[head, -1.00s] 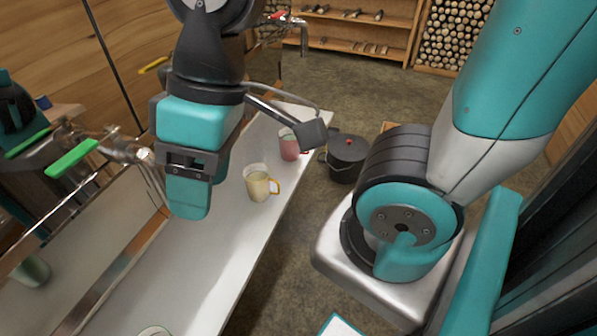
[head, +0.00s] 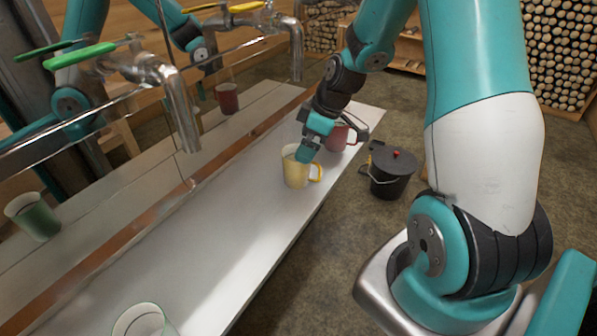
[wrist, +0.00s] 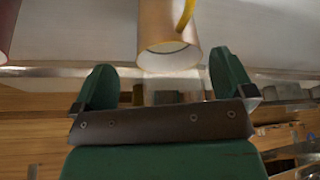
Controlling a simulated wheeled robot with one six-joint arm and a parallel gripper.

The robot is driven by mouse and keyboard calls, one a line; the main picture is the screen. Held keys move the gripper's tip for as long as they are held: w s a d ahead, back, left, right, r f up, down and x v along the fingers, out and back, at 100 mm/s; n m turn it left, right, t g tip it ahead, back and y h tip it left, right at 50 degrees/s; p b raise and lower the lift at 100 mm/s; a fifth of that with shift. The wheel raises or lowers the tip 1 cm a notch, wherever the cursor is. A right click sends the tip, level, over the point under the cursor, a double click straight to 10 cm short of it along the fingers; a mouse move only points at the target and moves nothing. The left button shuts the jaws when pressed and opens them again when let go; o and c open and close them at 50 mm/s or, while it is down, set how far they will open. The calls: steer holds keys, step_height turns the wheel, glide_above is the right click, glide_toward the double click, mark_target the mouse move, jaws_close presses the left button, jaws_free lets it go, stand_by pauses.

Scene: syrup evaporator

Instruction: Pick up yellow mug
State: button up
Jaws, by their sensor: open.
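The yellow mug (head: 293,173) stands upright on the pale shelf in the head view, its handle on the right. My gripper (head: 306,148) is just above and behind its rim, partly covering the rim. In the wrist view the mug (wrist: 168,30) is at top centre, its rim towards the camera and its yellow handle at the upper right. The two fingers of my gripper (wrist: 164,82) are spread wide, with the mug's rim in line with the gap between them. Nothing is held.
A pink-red mug (head: 337,136) stands close behind the yellow one. A greenish mug (head: 143,321) is at the bottom edge. Metal taps with green (head: 80,56) and yellow handles overhang the shelf (head: 215,245). A black lidded bucket (head: 391,172) stands on the floor at right.

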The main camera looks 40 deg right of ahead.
mark_target(302, 169)
steer(key=x, duration=0.5)
steer(key=shift+s+a+f+p, duration=0.2)
steer(key=shift+a+f+p, duration=0.1)
steer(key=shift+a+f, duration=0.1)
steer(key=c, duration=1.3)
steer(key=shift+d+r, duration=0.1)
steer(key=shift+r, duration=0.1)
